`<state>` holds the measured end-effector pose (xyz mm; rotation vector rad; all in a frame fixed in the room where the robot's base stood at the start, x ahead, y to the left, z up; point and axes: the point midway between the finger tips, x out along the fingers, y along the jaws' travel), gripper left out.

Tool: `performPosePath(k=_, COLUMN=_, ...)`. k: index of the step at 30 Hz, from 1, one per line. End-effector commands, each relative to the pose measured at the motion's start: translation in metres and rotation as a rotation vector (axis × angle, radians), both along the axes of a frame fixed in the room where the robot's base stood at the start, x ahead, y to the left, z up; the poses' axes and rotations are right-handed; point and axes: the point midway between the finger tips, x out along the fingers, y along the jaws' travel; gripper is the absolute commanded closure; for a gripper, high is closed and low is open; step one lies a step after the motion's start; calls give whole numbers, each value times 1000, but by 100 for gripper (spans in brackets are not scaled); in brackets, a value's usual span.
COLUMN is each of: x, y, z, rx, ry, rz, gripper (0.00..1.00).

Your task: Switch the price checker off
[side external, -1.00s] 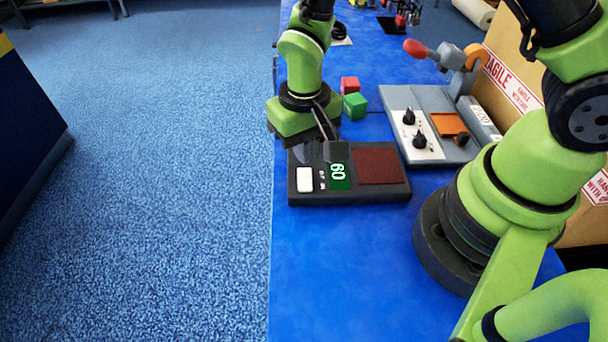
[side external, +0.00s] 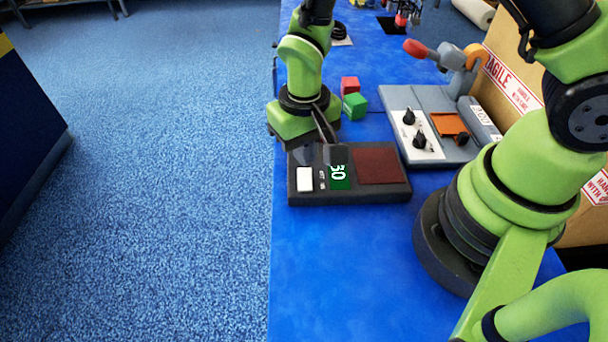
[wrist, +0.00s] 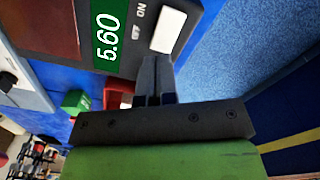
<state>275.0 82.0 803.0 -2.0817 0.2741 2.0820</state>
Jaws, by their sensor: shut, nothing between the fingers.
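The price checker (side external: 350,195) is a flat dark box on the blue bench. It has a white switch (side external: 304,180), a green display (side external: 340,176) and a dark red panel (side external: 378,166). In the wrist view the lit display (wrist: 106,35) reads 5.60, and the white switch (wrist: 168,31) sits beside the OFF and ON lettering. My gripper (wrist: 156,66) is shut and empty, its fingertips close to the switch's near edge. I cannot tell whether they touch the box. In the side view my gripper (side external: 320,158) hangs over the checker's back edge and hides part of the display.
Red (side external: 350,86) and green (side external: 355,105) blocks stand behind the checker. A grey fixture (side external: 398,99) with black knobs, an orange patch and a red-tipped lever stands at right, before a large carton (side external: 515,65). The bench in front of the checker is clear.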

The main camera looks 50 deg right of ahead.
Motion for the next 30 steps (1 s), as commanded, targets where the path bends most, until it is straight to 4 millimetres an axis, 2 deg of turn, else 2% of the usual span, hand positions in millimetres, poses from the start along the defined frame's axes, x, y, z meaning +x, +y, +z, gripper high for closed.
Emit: performPosePath(k=30, x=0, y=0, z=-15, rx=0, ry=0, rz=-1, gripper=100)
